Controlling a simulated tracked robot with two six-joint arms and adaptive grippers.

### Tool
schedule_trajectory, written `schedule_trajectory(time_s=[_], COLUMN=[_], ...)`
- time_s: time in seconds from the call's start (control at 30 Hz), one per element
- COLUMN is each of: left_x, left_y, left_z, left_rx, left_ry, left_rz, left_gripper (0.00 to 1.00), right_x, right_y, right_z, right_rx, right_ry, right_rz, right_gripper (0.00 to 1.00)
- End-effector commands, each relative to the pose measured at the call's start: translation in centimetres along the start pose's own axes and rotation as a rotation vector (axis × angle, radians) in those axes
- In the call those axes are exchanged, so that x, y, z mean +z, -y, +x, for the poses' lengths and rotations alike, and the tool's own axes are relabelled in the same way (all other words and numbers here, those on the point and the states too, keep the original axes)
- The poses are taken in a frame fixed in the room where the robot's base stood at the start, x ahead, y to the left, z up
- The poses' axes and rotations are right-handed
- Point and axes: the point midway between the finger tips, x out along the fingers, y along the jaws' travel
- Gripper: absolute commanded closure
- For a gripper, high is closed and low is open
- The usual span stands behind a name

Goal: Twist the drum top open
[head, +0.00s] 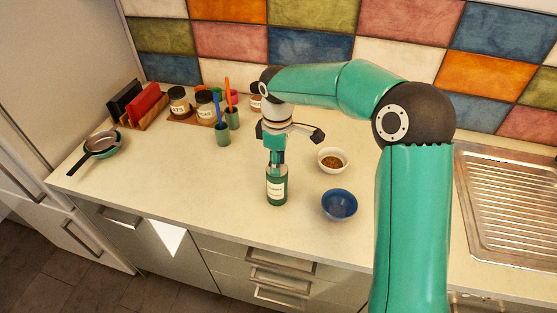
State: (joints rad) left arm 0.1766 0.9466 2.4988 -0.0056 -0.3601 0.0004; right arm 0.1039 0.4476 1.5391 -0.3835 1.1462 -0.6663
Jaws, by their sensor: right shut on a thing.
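A small dark green drum (277,197) with a pale printed label stands upright near the front edge of the counter. My right gripper (276,163) comes down on it from above and is shut on its top. The fingers hide most of the top, so I cannot tell whether it has turned. My left gripper is not in view.
A blue bowl (339,205) and a white bowl of brown grains (332,160) stand right of the drum. Jars (207,107), cups with utensils (222,133), a rack (145,107) and a pan (101,146) stand left and behind. A sink (510,200) is at right.

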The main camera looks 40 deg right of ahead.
Motion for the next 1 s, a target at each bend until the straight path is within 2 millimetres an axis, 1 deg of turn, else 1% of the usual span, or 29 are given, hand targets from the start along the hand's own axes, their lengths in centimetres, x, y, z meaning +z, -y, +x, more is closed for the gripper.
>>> schedule_trajectory(time_s=[0.23, 0.3, 0.57, 0.83, 1.0], left_x=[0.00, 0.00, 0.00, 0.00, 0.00], left_y=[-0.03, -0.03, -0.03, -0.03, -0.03], left_z=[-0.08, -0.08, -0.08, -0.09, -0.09], left_rx=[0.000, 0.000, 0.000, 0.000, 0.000], left_ry=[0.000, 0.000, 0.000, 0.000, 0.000], left_rz=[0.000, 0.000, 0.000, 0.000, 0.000], left_gripper=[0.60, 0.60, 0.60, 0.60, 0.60], right_x=[0.02, 0.01, 0.01, -0.01, -0.01], right_y=[0.05, 0.05, 0.05, 0.02, 0.02], right_z=[0.19, 0.19, 0.18, 0.18, 0.18], right_rx=[-0.004, -0.004, -0.004, -0.004, -0.004], right_ry=[0.002, 0.002, 0.002, 0.002, 0.002], right_rz=[-0.216, -0.245, -0.258, -0.485, -0.511], right_gripper=[0.95, 0.95, 0.95, 0.95, 0.95])
